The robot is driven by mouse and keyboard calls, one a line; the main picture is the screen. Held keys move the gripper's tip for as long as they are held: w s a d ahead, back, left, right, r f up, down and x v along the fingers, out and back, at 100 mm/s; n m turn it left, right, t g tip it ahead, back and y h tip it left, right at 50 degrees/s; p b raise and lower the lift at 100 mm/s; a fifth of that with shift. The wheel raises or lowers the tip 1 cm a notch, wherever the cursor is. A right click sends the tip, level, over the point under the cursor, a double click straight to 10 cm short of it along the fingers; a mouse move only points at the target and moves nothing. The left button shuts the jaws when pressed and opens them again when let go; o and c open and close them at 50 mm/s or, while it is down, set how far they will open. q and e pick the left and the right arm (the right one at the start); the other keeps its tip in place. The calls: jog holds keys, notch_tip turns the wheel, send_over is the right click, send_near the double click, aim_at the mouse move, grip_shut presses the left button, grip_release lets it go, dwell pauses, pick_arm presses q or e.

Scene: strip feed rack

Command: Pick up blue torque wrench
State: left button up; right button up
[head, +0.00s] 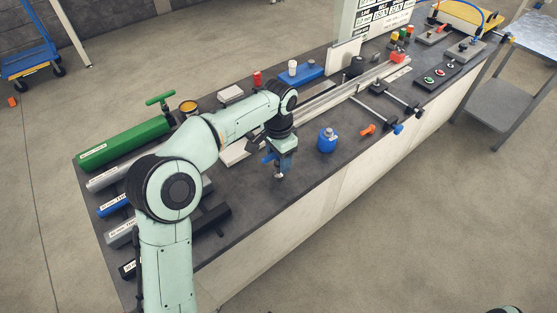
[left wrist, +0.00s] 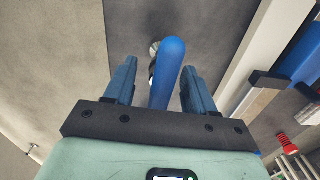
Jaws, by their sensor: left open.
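The blue torque wrench shows in the left wrist view as a long rounded blue handle (left wrist: 168,72), with a small metal part partly hidden behind it. My left gripper (left wrist: 158,80) is open, with one finger on each side of the handle. Gaps show between the handle and both fingers, so it is not clamped. In the head view my left gripper (head: 280,172) points down near the bench's front edge. A blue piece (head: 268,158) shows just left of it, and I cannot tell whether it is the wrench. My right gripper is not in view.
A blue bottle (head: 327,142) stands just right of my left gripper. An orange piece (head: 368,130) and clamps lie further right. Long rails (head: 335,95) run behind. Labelled cylinders, one green (head: 125,143), lie at the left end of the bench.

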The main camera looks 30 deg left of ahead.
pick_arm(q)
grip_shut()
jog(key=shift+r, duration=0.1)
